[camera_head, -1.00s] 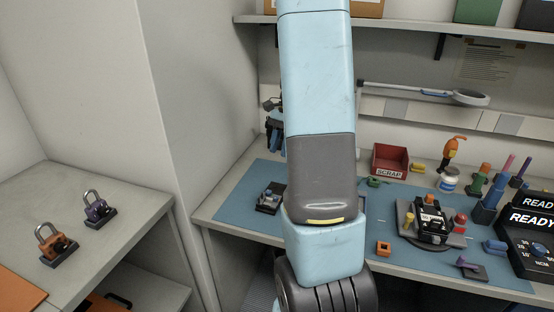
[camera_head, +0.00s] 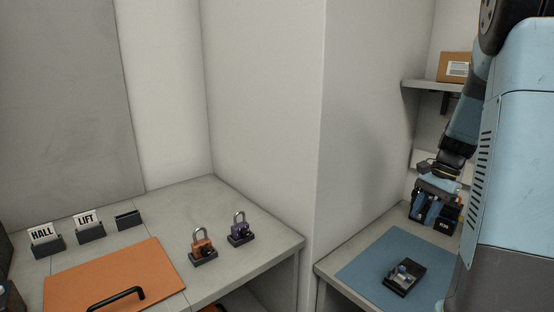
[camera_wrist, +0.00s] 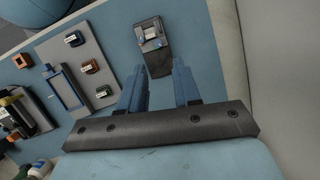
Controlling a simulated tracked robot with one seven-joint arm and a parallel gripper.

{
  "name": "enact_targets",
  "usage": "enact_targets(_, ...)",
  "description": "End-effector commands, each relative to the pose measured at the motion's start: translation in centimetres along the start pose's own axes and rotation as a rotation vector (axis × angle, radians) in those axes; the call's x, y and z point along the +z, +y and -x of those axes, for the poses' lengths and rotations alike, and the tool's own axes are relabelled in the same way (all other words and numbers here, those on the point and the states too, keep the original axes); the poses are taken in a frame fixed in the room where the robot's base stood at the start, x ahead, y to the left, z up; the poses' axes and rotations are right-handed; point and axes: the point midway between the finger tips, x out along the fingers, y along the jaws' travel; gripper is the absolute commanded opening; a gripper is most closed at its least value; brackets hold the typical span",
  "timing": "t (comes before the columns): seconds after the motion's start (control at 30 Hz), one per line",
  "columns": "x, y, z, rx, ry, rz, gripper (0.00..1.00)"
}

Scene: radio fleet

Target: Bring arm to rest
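My arm stands at the right of the head view, its big light-blue link cut off by the right edge. My gripper (camera_head: 434,222) hangs with its blue fingers down, near the wall and above the far part of the blue mat. In the wrist view my gripper (camera_wrist: 158,78) shows two blue fingers set apart with nothing between them. A small black device (camera_head: 404,277) with blue and pale parts lies on the mat. The device also shows just beyond the fingertips in the wrist view (camera_wrist: 152,46), apart from them.
Orange (camera_head: 203,249) and purple (camera_head: 240,231) padlocks stand on the left bench, beside an orange panel (camera_head: 75,281) and HALL (camera_head: 44,235) and LIFT (camera_head: 87,222) signs. A wall corner (camera_head: 322,140) separates the benches. A shelf (camera_head: 425,86) holds a box (camera_head: 455,67) above my gripper.

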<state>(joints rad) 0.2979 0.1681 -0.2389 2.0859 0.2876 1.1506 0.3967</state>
Motion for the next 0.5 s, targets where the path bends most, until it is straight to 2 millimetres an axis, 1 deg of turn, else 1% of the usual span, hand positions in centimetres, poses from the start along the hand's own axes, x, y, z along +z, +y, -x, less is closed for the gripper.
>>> enact_targets(0.03,1.6,-0.1,0.8,-0.008,0.024,0.049,0.33)
enact_targets(0.1,3.5,-0.3,1.5,-0.015,0.057,0.115,0.33)
enact_targets(0.27,7.6,-0.2,3.0,-0.027,0.133,0.263,0.33)
enact_targets(0.5,13.5,0.6,4.6,-0.04,0.253,0.484,0.33)
